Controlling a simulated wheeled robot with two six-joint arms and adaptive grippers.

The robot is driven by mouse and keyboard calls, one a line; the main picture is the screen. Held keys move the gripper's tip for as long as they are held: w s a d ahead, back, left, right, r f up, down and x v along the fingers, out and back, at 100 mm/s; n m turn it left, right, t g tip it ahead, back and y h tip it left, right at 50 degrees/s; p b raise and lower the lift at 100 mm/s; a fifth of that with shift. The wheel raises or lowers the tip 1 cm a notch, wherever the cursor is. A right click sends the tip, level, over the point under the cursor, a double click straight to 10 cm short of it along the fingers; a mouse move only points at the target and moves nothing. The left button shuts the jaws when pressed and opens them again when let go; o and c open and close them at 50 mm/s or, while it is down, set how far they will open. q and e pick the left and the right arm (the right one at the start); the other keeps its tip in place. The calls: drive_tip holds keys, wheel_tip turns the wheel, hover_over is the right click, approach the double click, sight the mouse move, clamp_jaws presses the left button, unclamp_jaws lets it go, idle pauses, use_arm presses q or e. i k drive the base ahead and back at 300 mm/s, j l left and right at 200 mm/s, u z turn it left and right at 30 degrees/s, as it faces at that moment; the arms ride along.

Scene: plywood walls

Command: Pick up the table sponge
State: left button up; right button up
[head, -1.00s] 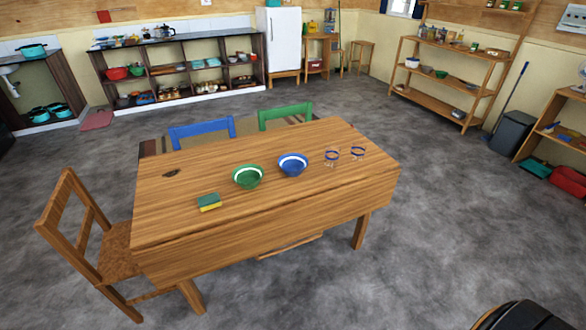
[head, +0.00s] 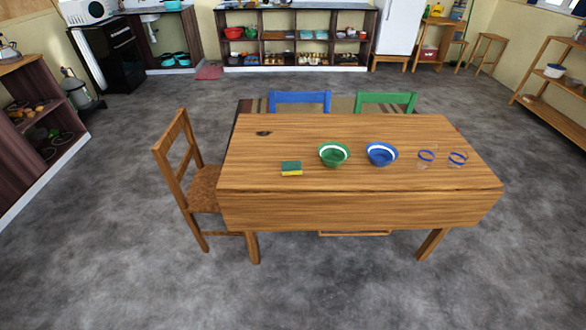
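The table sponge (head: 291,168), green on top with a yellow lower layer, lies on the left part of the wooden table (head: 330,206) in the head view. It sits left of a green bowl (head: 334,154) and away from the table's front edge. Nothing covers it. Neither of my grippers shows in the head view.
A blue bowl (head: 382,154) and two clear glasses with blue bands (head: 426,157) stand right of the green bowl. A wooden chair (head: 198,180) stands at the table's left end. Blue (head: 300,100) and green (head: 386,101) chairs stand behind. The grey floor in front is clear.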

sight(288, 167)
drive_tip(key=z, duration=0.35)
drive_tip(key=i+j+z, duration=0.15)
drive_tip(key=j, duration=0.2)
drive_tip(key=i+j+z, duration=0.15)
drive_tip(key=j, duration=0.25)
drive_tip(key=i+j+z, duration=0.15)
drive_tip(key=j, duration=0.2)
drive_tip(key=i+j+z, duration=0.15)
drive_tip(key=j, duration=0.3)
drive_tip(key=i+j+z, duration=0.15)
drive_tip(key=j, duration=0.25)
drive_tip(key=j+z, duration=0.15)
drive_tip(key=j, duration=0.3)
drive_tip(key=i, duration=0.05)
